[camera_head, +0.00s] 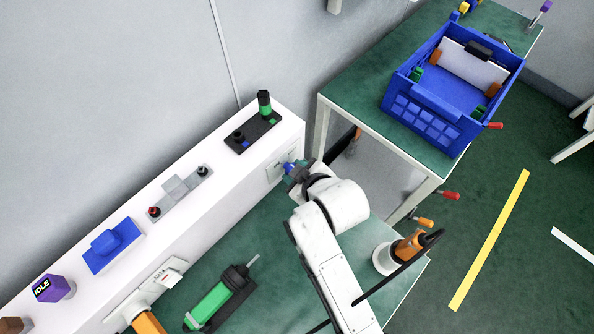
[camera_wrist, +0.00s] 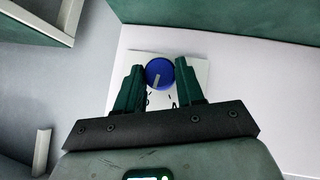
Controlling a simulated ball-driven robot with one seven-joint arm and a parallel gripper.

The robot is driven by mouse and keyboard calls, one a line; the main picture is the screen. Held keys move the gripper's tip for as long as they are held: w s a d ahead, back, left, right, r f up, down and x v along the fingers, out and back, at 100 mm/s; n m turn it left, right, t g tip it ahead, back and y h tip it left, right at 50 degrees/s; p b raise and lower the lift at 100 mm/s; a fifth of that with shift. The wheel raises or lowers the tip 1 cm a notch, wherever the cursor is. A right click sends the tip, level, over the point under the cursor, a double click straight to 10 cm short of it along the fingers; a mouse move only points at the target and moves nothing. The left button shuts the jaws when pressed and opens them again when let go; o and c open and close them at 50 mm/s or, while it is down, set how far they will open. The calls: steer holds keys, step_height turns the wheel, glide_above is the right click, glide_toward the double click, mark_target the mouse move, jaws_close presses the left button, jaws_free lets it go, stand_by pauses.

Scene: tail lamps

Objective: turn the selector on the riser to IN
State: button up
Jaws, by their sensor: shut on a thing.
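The selector is a round blue knob (camera_wrist: 158,74) with a pale pointer line, on a white plate (camera_wrist: 199,70) on the riser. In the wrist view the pointer runs from the knob's middle toward the bottom, slightly left. Dark marks and part of a letter show below the knob; the other lettering is hidden or too small to read. My gripper (camera_wrist: 160,67) is shut on the knob, one green finger on each side. In the head view my gripper (camera_head: 294,171) reaches the front face of the white riser (camera_head: 225,177) near its right end, mostly covering the knob.
On the riser stand a black base with a green-banded part (camera_head: 264,105), a grey fixture (camera_head: 182,187), a blue block (camera_head: 110,245) and a purple IDLE block (camera_head: 52,288). A green tool (camera_head: 210,303) and an orange tool (camera_head: 408,247) are on the bench. A blue crate (camera_head: 427,128) sits on the right table.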

steer(key=n+t+h+b, duration=0.1)
steer(key=b, duration=0.1)
steer(key=f+n+t+b, duration=0.1)
steer(key=t, duration=0.1)
steer(key=shift+s+a+h+b, duration=0.2)
steer(key=shift+h+b, duration=0.2)
steer(key=n+t+b, duration=0.1)
steer(key=b, duration=0.2)
steer(key=shift+t+h, duration=0.3)
steer(key=shift+h, duration=0.1)
steer(key=shift+s+n+b, duration=0.1)
steer(key=shift+n+b, duration=0.2)
steer(key=shift+b, duration=0.2)
steer(key=shift+r+t, duration=0.15)
steer(key=shift+t, duration=0.25)
steer(key=o, duration=1)
steer(key=shift+o, duration=0.2)
steer(key=shift+r, duration=0.1)
steer(key=v, duration=1)
steer(key=shift+s+r, duration=0.15)
steer(key=shift+s, duration=0.2)
